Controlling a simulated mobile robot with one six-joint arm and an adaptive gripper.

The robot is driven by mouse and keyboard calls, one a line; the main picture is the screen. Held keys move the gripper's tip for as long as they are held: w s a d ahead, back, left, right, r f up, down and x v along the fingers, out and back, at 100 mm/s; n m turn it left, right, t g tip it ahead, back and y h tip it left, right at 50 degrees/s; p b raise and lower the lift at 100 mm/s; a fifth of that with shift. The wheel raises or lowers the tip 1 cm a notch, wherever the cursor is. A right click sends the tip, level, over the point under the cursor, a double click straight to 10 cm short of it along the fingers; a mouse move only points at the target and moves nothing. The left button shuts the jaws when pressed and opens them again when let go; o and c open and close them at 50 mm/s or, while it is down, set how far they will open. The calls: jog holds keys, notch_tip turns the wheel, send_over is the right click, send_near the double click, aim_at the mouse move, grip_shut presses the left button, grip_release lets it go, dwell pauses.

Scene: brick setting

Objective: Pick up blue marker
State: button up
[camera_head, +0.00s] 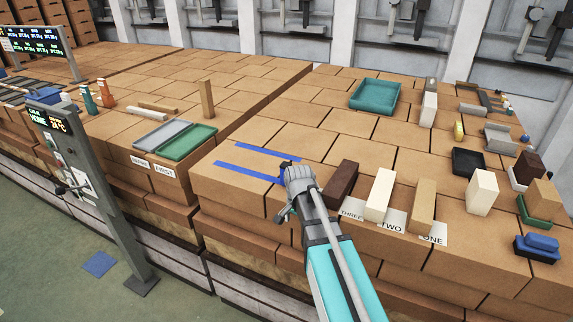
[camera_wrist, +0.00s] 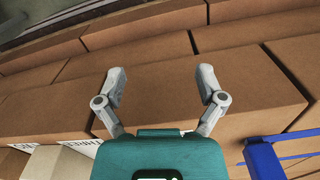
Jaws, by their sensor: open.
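My gripper (camera_head: 297,192) is over the front edge of the brick-patterned platform, left of the dark brown block. In the wrist view my gripper (camera_wrist: 160,84) has its two fingers spread apart with nothing between them. A blue object (camera_wrist: 263,158) shows at the lower right of the wrist view, outside the fingers, with a thin blue strip beside it. In the head view a blue piece (camera_head: 284,172) shows just behind my gripper, mostly hidden by it. It may be the blue marker; its full shape cannot be told.
Blue strips (camera_head: 243,171) lie left of my gripper. Dark brown (camera_head: 340,184), cream (camera_head: 380,194) and tan (camera_head: 421,205) blocks stand close on its right. A teal tray (camera_head: 374,94) lies farther back. A blue item (camera_head: 537,247) sits at far right. The middle surface is mostly clear.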

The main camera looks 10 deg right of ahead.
aim_at(285, 164)
jog(key=w+r+m+p, duration=1.6)
jog(key=w+r+p, duration=0.2)
jog(key=r+p, duration=0.2)
notch_tip(285, 164, up, 2)
jog(key=shift+w+r, duration=0.1)
jog(key=shift+w, duration=0.1)
jog(key=shift+d, duration=0.1)
notch_tip(285, 164, down, 9)
jog(key=b, duration=0.8)
jog(key=shift+r, duration=0.1)
jog(key=f+b, duration=0.5)
jog(key=shift+a+f, duration=0.1)
jog(key=shift+a, duration=0.15)
